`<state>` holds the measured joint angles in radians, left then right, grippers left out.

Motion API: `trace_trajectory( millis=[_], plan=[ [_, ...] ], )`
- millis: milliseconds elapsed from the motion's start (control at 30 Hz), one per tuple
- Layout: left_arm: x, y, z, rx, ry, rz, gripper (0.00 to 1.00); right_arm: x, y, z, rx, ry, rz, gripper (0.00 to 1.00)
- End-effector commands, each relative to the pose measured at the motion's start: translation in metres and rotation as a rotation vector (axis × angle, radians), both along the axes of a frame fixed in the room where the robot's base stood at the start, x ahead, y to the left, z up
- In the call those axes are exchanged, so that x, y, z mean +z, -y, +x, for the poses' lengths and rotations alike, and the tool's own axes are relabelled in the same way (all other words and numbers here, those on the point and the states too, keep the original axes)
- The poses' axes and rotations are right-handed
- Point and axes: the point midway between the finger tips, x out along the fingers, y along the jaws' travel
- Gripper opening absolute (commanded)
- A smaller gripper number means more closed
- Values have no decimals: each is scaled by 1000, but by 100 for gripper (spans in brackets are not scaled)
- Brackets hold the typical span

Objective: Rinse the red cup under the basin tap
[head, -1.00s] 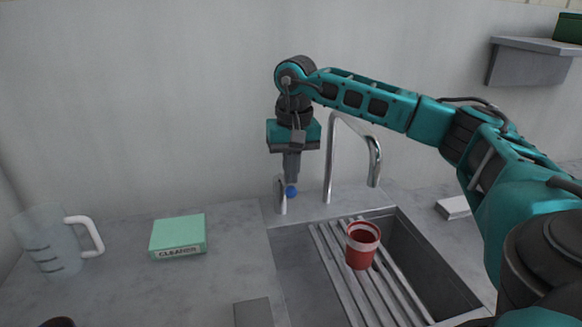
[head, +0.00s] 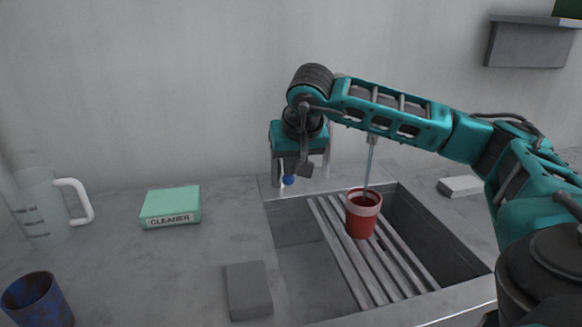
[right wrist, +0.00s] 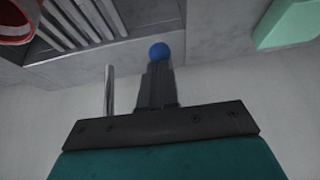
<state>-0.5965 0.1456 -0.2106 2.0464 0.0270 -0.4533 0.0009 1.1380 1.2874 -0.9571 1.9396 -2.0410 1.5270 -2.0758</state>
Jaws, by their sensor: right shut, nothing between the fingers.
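The red cup (head: 362,216), with a pale band, stands upright on the slatted rack over the basin (head: 440,252). A thin water stream (head: 369,165) falls into it from above. The tap (head: 326,160) is mostly hidden behind my right arm. A blue knob (head: 288,181) sits on a short metal post beside the tap. My right gripper (head: 289,172) points down at the knob, shut and empty. In the right wrist view the knob (right wrist: 159,50) is right at its fingertips; I cannot tell whether they touch. The cup (right wrist: 16,22) shows at that view's top left. My left gripper is out of view.
A green cleaner box (head: 170,205), a clear jug (head: 42,207), a blue cup (head: 38,299) and a grey block (head: 248,290) stand on the counter left of the basin. A pale block (head: 460,186) lies to the right. A shelf (head: 530,43) hangs at upper right.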

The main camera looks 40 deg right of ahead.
Motion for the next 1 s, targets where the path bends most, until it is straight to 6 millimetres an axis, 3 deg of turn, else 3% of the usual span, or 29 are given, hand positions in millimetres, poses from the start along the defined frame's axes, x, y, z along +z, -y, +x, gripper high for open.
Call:
trace_trajectory(
  millis=[233,1000],
  plan=[
    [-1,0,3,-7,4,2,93,-9,-1,-1,1,-5,1,0],
    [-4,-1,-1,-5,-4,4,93,-13,-1,-2,2,-14,4,0]
  ],
)
